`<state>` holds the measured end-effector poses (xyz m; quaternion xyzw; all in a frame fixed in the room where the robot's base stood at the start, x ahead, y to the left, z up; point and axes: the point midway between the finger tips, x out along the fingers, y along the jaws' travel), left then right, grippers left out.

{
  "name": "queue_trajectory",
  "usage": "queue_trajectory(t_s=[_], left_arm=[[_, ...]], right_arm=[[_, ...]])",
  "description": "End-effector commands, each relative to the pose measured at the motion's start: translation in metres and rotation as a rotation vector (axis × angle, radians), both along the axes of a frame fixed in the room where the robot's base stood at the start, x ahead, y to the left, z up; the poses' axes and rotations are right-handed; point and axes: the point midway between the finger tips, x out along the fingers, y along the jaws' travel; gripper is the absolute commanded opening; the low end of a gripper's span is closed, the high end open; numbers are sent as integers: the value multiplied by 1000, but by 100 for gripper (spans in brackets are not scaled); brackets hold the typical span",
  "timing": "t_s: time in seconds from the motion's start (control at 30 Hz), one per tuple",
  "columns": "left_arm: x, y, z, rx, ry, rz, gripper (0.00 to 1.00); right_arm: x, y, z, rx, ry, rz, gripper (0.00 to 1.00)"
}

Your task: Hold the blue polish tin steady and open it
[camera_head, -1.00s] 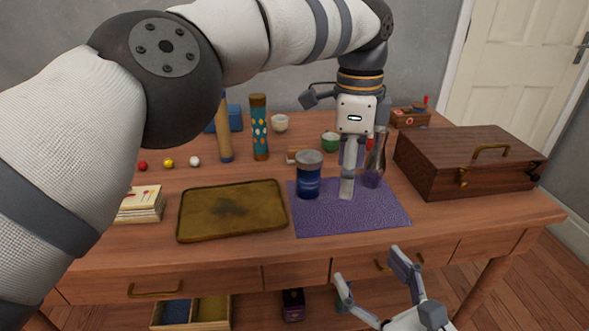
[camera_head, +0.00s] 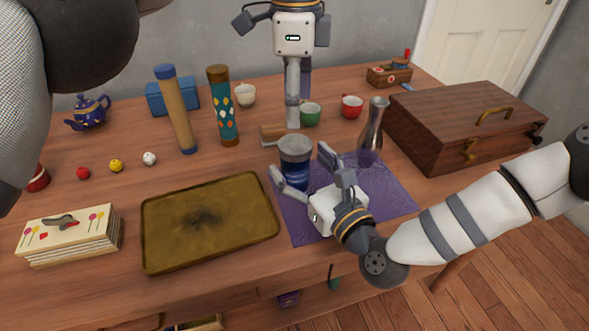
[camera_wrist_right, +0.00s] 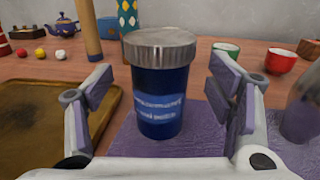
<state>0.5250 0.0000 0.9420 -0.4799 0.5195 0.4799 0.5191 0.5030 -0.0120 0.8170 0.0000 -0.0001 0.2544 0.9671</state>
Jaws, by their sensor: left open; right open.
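The blue polish tin (camera_head: 295,170), a dark blue jar with a grey metal lid, stands upright on the purple mat (camera_head: 385,205). My right gripper (camera_head: 301,162) is open at its front, one finger on each side. In the right wrist view the tin (camera_wrist_right: 160,95) stands between the open pads, with a gap on both sides. The lid (camera_wrist_right: 160,40) is on the tin. My left gripper (camera_head: 297,112) is open and empty, pointing down behind the tin, apart from it. The right gripper hides part of the tin's lower body in the head view.
A wooden case (camera_head: 465,125) is farther right. A brown tray (camera_head: 210,222) lies to the left. Cups, including a green cup (camera_head: 310,115), and a wooden-handled item (camera_head: 272,132) stand behind.

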Motion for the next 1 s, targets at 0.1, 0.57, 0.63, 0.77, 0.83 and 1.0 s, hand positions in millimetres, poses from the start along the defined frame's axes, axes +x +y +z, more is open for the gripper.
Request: queue_trajectory(t_s=[0.1,0.57,0.63,0.77,0.83,1.0], left_arm=[[0,0,0,0,0,0,68],[0,0,0,0,0,0,68],[0,0,0,0,0,0,68],[0,0,0,0,0,0,68],[0,0,0,0,0,0,68],[0,0,1,0,-3,-165,68]], right_arm=[[14,9,0,-1,-2,2,75],[22,12,0,0,1,0,55],[22,12,0,0,1,0,39],[21,12,0,0,1,0,9],[21,12,0,0,1,0,0],[21,12,0,-1,0,0,0]])
